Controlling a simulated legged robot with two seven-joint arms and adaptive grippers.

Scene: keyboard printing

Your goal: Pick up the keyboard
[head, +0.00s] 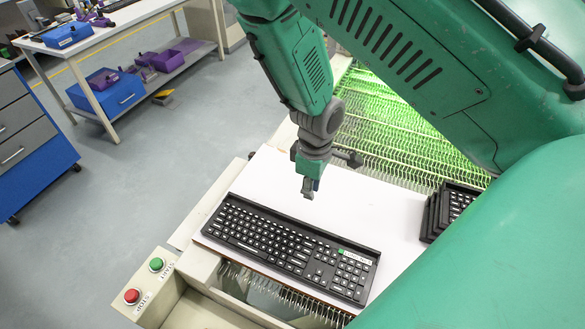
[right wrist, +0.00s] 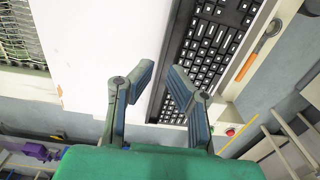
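A black keyboard (head: 285,248) with white-marked keys lies flat along the near edge of a white board (head: 262,178). It also shows in the right wrist view (right wrist: 215,42), to the right of the fingers. My right gripper (head: 309,188) is above the white board, just beyond the keyboard's far long edge, and points down. In the right wrist view its two fingers (right wrist: 160,80) are apart with nothing between them. The finger on the right overlaps the keyboard's edge in that view; I cannot tell that they touch. My left gripper is out of view.
More black keyboards (head: 455,208) are stacked at the right, partly hidden by a green arm. A green-lit wire conveyor (head: 390,125) lies behind the board. A red stop button (head: 131,296) and a green start button (head: 156,264) sit at the front left. Open floor (head: 130,180) lies left.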

